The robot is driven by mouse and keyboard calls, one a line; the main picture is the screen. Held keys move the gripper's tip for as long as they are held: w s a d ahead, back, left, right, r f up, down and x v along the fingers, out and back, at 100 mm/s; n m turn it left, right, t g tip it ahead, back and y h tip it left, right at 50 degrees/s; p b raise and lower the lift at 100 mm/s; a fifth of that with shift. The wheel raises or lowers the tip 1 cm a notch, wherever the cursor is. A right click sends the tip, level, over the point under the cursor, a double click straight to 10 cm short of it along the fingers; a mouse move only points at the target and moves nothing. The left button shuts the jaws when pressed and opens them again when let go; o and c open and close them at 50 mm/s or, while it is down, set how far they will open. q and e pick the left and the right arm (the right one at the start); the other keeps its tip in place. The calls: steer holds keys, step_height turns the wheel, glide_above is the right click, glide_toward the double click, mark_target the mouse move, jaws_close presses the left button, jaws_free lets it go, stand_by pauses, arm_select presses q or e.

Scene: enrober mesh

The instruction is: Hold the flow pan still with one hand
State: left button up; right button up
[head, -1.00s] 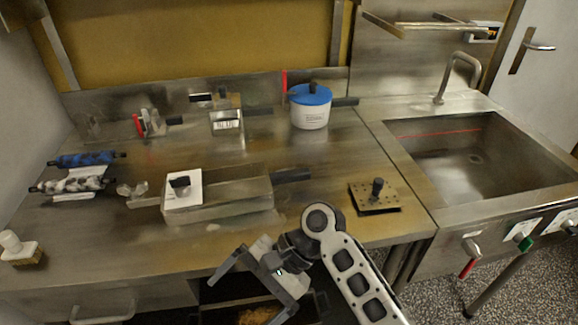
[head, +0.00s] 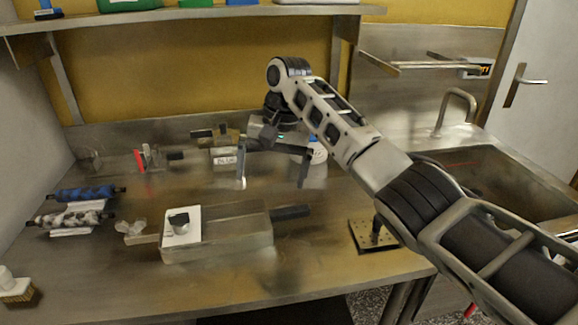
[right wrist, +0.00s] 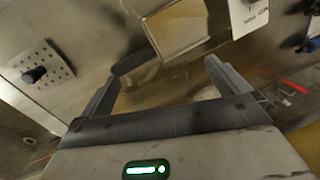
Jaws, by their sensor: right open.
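The flow pan (head: 225,240), which I take to be the shallow rectangular metal pan, sits on the steel counter. Its dark handle (head: 291,212) points right, and a white card (head: 182,238) with a dark knob is at its left part. My right gripper (head: 272,180) is open and empty, fingers pointing down, above the counter behind the handle and apart from it. In the right wrist view the pan (right wrist: 180,28) and its dark handle (right wrist: 136,58) lie beyond the open fingers. My left gripper is not in view.
A perforated plate (head: 362,236) with a black knob stands at the right. A white pot (head: 319,152) is partly hidden behind my gripper. Blue (head: 83,193) and mottled (head: 72,219) rollers lie at the left. The sink (head: 470,180) is right. The counter's front is clear.

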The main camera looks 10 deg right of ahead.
mark_target(289, 210)
steer(key=d+f+n, duration=0.1)
steer(key=f, duration=0.3)
steer(key=d+f+n+h, duration=0.1)
steer(key=f, duration=0.2)
steer(key=d+f+h, duration=0.1)
steer(key=f, duration=0.3)
steer(key=shift+w+d+f+n, duration=0.1)
steer(key=shift+d+f+n, duration=0.2)
steer(key=shift+n, duration=0.1)
steer(key=c, duration=1)
steer(key=shift+c, duration=0.2)
